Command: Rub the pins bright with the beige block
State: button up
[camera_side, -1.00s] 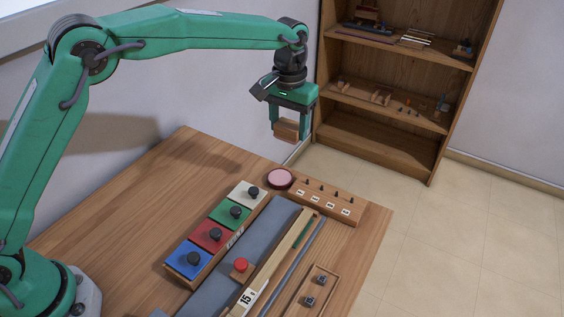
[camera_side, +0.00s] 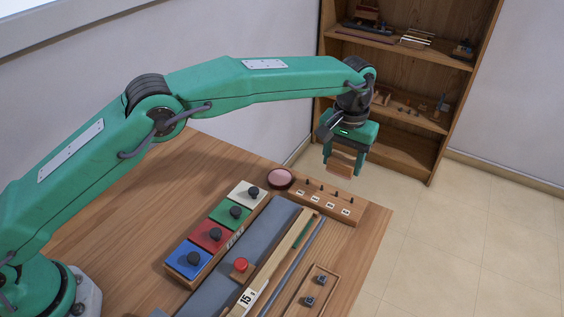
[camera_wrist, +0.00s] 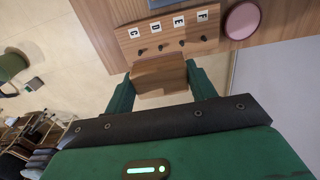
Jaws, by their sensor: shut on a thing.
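My gripper (camera_side: 344,166) is shut on a beige wooden block (camera_side: 342,164), held in the air above the pin board. The block also shows between the fingers in the wrist view (camera_wrist: 160,74). The pins (camera_side: 322,190) are several small dark pegs standing upright in a row on a wooden board (camera_side: 352,216). Letter labels C, D, E and F lie beside them. In the wrist view the pins (camera_wrist: 162,47) show just beyond the block, which hides part of the board's near edge. The block appears apart from the pins.
A pink round pad (camera_side: 279,178) sits beside the board. White, green, red and blue knobbed tiles (camera_side: 211,235) stand in a row. A grey strip with a red button (camera_side: 241,265), a long wooden stick (camera_side: 283,255) and a small tray (camera_side: 301,304) lie nearer. Shelves (camera_side: 395,120) stand behind.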

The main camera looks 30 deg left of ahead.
aim_at(341, 172)
jog(key=shift+f, duration=0.1)
jog(key=shift+f, duration=1.9)
jog(key=shift+d+r, duration=0.35)
jog(key=shift+r, duration=0.5)
jog(key=shift+d+r, duration=0.35)
jog(key=shift+r, duration=0.45)
jog(key=shift+d+r, duration=0.35)
jog(key=shift+r, duration=0.5)
jog(key=shift+f, duration=0.1)
